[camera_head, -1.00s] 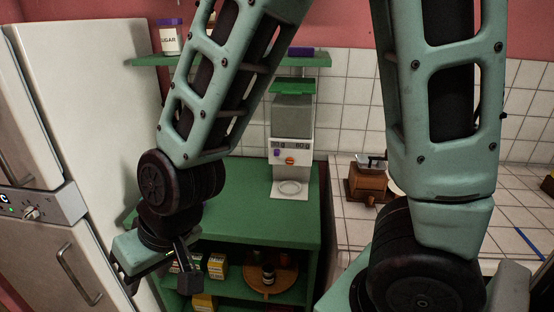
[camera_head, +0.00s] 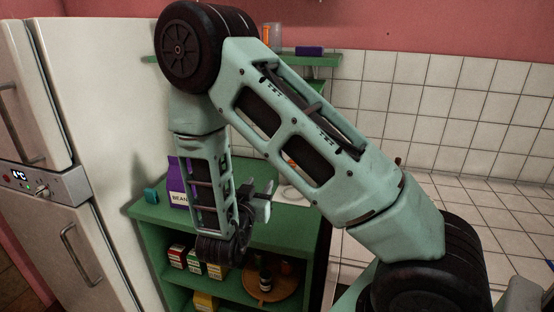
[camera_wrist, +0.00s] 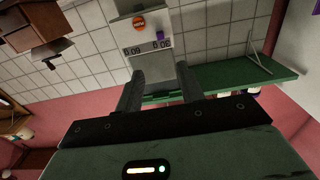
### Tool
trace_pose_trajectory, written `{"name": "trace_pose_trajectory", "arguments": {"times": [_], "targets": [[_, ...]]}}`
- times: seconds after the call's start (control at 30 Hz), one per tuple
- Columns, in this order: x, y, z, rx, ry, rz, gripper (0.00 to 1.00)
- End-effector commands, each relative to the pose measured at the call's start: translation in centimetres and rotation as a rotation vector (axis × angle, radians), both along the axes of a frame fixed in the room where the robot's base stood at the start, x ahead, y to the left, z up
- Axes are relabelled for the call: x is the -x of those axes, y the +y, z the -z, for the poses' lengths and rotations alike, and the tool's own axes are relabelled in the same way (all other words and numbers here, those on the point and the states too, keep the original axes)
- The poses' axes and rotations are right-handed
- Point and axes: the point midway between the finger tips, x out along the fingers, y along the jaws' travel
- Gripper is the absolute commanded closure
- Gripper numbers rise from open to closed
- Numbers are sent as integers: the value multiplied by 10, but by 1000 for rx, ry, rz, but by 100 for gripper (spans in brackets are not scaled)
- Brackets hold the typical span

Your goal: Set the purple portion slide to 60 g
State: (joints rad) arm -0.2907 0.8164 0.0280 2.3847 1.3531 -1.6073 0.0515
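The dispenser (camera_wrist: 150,55) shows at the top middle of the wrist view, upside down, with an orange round badge (camera_wrist: 139,23). Its purple slide (camera_wrist: 160,34) sits at the right-hand mark, which seems to read 30 g; the left-hand mark seems to read 60 g. My gripper (camera_wrist: 160,69) is open and empty, its two fingers apart and pointing toward the dispenser front. I cannot tell that they touch it. In the head view my arm hides most of the dispenser; part of its white base (camera_head: 291,192) shows, with my gripper (camera_head: 263,204) left of it.
A purple beans bag (camera_head: 178,190) and a small teal block (camera_head: 151,195) stand on the green counter (camera_head: 160,212). Small boxes and a round wooden tray (camera_head: 285,286) fill the shelf below. In the wrist view, a wooden grinder (camera_wrist: 38,28) is upper left and a green wall shelf (camera_wrist: 228,76) right.

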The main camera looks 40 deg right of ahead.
Motion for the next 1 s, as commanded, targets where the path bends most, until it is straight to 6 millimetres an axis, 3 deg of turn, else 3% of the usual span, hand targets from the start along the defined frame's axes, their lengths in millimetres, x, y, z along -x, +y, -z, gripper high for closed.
{"name": "trace_pose_trajectory", "arguments": {"times": [0.7, 1.0], "targets": [[-68, -118, -3, -4, 1, 1, 62], [-85, -144, -1, -4, 0, -1, 62]]}}
